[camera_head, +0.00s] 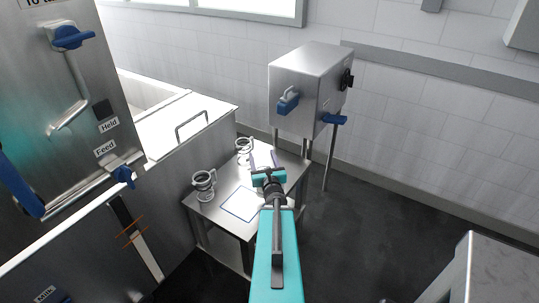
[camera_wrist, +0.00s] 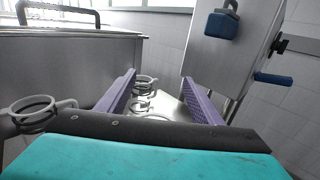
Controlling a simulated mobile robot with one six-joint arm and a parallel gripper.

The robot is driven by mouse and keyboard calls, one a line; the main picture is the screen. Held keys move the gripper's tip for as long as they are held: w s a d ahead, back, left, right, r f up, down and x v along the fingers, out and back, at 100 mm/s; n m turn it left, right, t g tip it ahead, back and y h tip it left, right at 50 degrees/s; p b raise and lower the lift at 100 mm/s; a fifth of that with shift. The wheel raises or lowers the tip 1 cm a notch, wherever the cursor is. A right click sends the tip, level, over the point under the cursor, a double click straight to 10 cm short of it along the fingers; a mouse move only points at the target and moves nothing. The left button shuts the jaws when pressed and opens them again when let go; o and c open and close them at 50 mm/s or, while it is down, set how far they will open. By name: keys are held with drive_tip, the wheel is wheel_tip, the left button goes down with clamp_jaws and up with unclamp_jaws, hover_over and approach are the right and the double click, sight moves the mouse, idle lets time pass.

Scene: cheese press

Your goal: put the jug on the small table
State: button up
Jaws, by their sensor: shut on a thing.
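The small metal table (camera_head: 218,210) stands against the big steel machine, with a blue-outlined square (camera_head: 240,204) on its top. One grey metal jug (camera_head: 203,186) stands upright on its left side; it shows at the left of the wrist view (camera_wrist: 40,113). A second, similar jug (camera_head: 243,147) is at the table's far side, just beyond my gripper (camera_head: 263,154). In the wrist view this jug (camera_wrist: 145,83) lies between my purple fingers (camera_wrist: 158,77), which are shut on it. Whether its base touches the table is hidden.
A steel box with blue handles (camera_head: 300,85) stands on legs behind the table. The steel machine with blue valves (camera_head: 70,110) and a white vat (camera_head: 185,125) close off the left. A grey cabinet (camera_head: 480,270) is at lower right. Dark floor (camera_head: 370,225) is free between.

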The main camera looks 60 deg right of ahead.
drive_tip(key=shift+w+d+f+b, duration=0.15)
drive_tip(key=shift+d+b, duration=0.35)
drive_tip(key=shift+b, duration=0.7)
drive_tip(key=shift+w+d+f+b, duration=0.15)
drive_tip(key=shift+d+b, duration=0.4)
drive_tip(key=shift+b, duration=0.65)
drive_tip(key=shift+w+d+b, duration=0.25)
drive_tip(key=shift+d+b, duration=0.25)
drive_tip(key=shift+b, duration=0.7)
drive_tip(key=d+b, duration=0.1)
drive_tip(key=b, duration=0.2)
drive_tip(key=shift+w+d, duration=0.15)
drive_tip(key=shift+d, duration=0.05)
drive_tip(key=w+d+p, duration=0.2)
drive_tip(key=d, duration=0.5)
drive_tip(key=shift+w+d+f+p, duration=0.15)
drive_tip(key=shift+d+f+p, duration=0.05)
drive_tip(key=shift+d+p, duration=0.15)
drive_tip(key=shift+f, duration=0.15)
drive_tip(key=shift+f+p, duration=0.45)
drive_tip(key=shift+f, duration=1.3)
drive_tip(key=o, duration=1.9)
